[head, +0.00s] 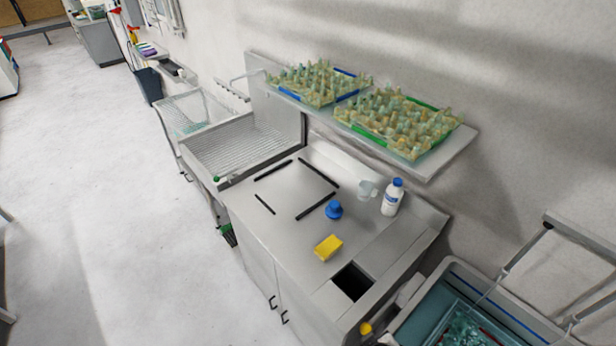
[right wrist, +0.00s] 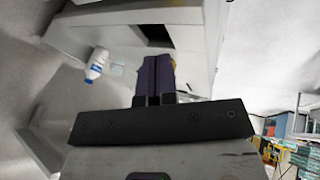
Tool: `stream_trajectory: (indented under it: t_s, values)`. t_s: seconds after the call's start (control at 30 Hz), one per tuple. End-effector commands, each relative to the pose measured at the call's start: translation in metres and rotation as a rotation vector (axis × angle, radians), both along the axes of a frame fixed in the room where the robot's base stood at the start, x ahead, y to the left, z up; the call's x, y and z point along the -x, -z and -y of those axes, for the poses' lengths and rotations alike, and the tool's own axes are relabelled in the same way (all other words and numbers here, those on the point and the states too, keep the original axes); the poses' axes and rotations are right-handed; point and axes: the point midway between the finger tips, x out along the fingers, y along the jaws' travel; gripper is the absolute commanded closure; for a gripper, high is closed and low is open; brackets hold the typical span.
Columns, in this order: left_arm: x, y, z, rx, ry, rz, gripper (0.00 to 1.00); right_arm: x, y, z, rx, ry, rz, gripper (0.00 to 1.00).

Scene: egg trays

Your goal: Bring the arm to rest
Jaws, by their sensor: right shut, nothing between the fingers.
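My right gripper (right wrist: 156,68) shows in the right wrist view with its dark fingers together and nothing between them. It appears beyond the counter's edge, with the counter's dark opening (right wrist: 157,35) behind the fingertips. Its distance from the counter is hard to tell. Neither gripper nor arm shows in the head view. A blue-edged egg tray (head: 290,94) and a green-edged egg tray (head: 422,103) sit side by side on the wall shelf (head: 428,167), both filled with pale, lumpy contents.
The counter (head: 262,226) holds a yellow block (head: 328,247), a blue round object (head: 333,210), a clear cup (head: 366,189) and a white bottle (head: 391,199), also in the wrist view (right wrist: 97,62). Black corner marks frame a clear patch. A teal tub (head: 440,300) stands at lower right.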

Motion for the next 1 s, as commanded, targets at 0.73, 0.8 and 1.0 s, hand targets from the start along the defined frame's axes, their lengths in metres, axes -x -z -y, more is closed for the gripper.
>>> stream_trajectory:
  t_s: [0.73,0.8,1.0]
  values:
    - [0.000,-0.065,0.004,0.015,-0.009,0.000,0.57,0.203,-0.111,0.046,-0.317,0.349,-0.193,1.00]
    - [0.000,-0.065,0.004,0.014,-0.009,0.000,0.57,0.209,-0.109,0.046,-0.315,0.352,-0.206,1.00]
    - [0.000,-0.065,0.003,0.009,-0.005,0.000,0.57,0.211,-0.107,0.046,-0.313,0.351,-0.213,1.00]
